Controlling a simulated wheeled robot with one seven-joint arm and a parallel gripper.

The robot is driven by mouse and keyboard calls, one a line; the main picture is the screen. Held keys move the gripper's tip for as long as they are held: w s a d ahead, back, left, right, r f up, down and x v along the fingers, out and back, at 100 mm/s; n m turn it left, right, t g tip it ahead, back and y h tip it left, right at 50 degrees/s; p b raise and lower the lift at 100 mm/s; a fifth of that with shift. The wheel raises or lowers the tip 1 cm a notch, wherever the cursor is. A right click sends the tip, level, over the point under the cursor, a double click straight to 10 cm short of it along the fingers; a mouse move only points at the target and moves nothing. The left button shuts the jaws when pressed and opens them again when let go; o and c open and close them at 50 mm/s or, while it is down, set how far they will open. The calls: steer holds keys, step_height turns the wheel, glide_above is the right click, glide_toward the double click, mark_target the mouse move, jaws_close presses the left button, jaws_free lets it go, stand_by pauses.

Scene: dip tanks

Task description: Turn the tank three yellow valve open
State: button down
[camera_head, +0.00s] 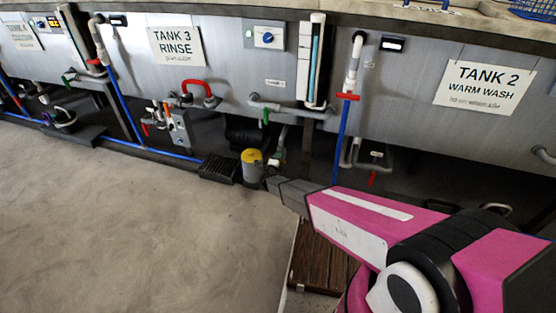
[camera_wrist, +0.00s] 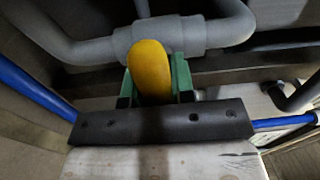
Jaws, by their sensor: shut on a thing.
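In the wrist view, the yellow valve handle (camera_wrist: 150,69) sits between the two green fingers of my gripper (camera_wrist: 154,80), which is shut on it. The handle stands out from a grey pipe valve body (camera_wrist: 203,35) toward my gripper; the pipe runs across the top of the picture. In the head view, the TANK 3 RINSE sign (camera_head: 176,46) is on the grey tank front at upper left. My arm reaches into the low, dark space below the tanks. My fingers and the held handle cannot be made out there.
A grey canister with a yellow top (camera_head: 252,166) stands by the end of my arm. A dark floor grate (camera_head: 219,169) lies left of it. Blue pipes (camera_head: 341,143), a red pipe (camera_head: 196,86) and other valves crowd the tank fronts. Bare floor (camera_head: 120,225) is clear at left.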

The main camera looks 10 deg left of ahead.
steer(key=n, duration=0.4)
steer(key=shift+n, duration=0.4)
steer(key=n, duration=0.4)
steer(key=shift+n, duration=0.3)
steer(key=n, duration=0.4)
steer(key=shift+n, duration=2.1)
steer(key=c, duration=1)
jaws_free()
steer(key=shift+o, duration=0.2)
